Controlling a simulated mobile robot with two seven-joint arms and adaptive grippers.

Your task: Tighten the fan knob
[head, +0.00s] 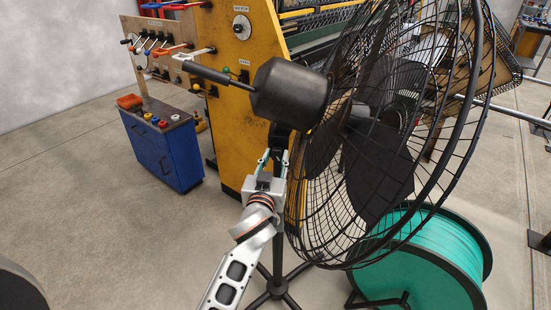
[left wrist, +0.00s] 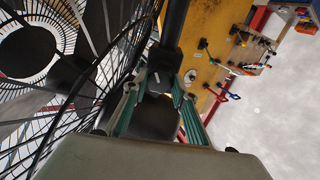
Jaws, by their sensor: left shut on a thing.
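The large black pedestal fan (head: 290,92) stands in the middle of the head view, its motor housing at upper left and its wire cage at right. My left gripper (head: 273,158) is raised to the fan's neck, just below the motor housing. My right gripper is in neither view.
The wire cage (head: 330,190) is close to the right of my left arm. A teal spool (head: 440,255) stands behind it at lower right. A blue cabinet (head: 160,150) and yellow machine (head: 235,100) stand behind. Open floor lies at left.

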